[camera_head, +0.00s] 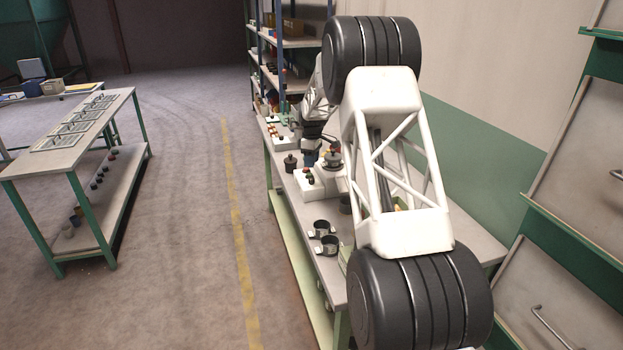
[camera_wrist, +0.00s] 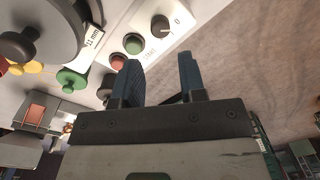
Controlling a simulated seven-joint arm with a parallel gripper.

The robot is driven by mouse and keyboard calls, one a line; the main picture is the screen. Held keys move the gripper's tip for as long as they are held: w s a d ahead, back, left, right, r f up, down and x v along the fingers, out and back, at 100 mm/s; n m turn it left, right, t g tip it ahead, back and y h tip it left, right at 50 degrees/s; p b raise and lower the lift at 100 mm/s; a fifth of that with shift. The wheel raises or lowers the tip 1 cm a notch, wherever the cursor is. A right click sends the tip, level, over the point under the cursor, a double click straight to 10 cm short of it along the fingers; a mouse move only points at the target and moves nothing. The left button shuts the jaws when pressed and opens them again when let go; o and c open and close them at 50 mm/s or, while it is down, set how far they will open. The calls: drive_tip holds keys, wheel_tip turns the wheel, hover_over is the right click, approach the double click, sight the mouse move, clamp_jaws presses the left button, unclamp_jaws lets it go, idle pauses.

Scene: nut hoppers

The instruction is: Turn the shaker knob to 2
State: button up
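The dark round shaker knob (camera_wrist: 160,26) sits on a white panel in the wrist view. A printed 0 shows just right of it; I cannot tell its pointer setting clearly, and no 2 is legible. A red button (camera_wrist: 118,62) and a green button (camera_wrist: 133,43) lie left of it on the same panel. My gripper (camera_wrist: 159,60) has its two blue fingers apart, with nothing between them. The knob appears beyond the fingertips, not between them. In the head view my gripper (camera_head: 310,159) hangs by the white control box (camera_head: 305,188); the knob is not distinct there.
A label reading 11 mm (camera_wrist: 93,38) and a green knob (camera_wrist: 71,79) are at left in the wrist view. Two dark cups (camera_head: 322,228) stand nearer on the bench. A shelf rack (camera_head: 290,45) stands behind; another table (camera_head: 70,150) is across the open floor.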

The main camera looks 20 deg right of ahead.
sight(311, 179)
drive_tip(key=shift+f, duration=0.15)
drive_tip(key=shift+s+a+f, duration=0.1)
drive_tip(key=shift+f, duration=3.65)
drive_tip(key=shift+c, duration=0.3)
drive_tip(key=c, duration=0.6)
